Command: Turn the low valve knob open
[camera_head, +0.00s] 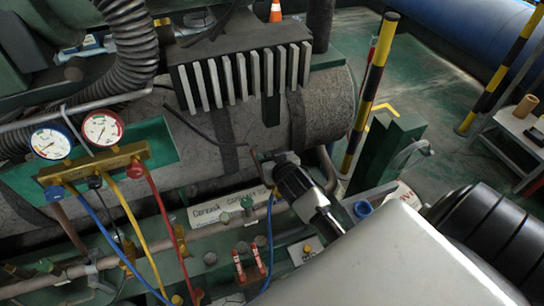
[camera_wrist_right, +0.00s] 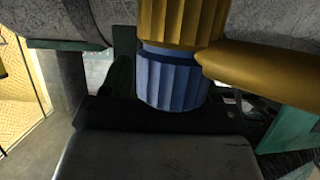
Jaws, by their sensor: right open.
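A ridged blue knob (camera_wrist_right: 172,80) fills the middle of the right wrist view, directly below a ridged brass collar (camera_wrist_right: 182,20). A brass stem (camera_wrist_right: 265,75) runs off to the right. My right gripper (camera_head: 264,165) is open beside the large grey cylinder in the head view. The wrist view shows the blue knob close in front of it; contact cannot be told. In the head view the gripper hides this knob, and a blue hose (camera_head: 269,235) runs up to that spot. My left gripper is out of view.
A brass gauge manifold (camera_head: 95,170) with a blue-rimmed gauge (camera_head: 50,143), a red-rimmed gauge (camera_head: 103,128) and coloured hoses stands at left. A finned block (camera_head: 245,75) and a grey cylinder (camera_head: 330,110) lie behind the gripper. A striped post (camera_head: 371,85) stands to its right.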

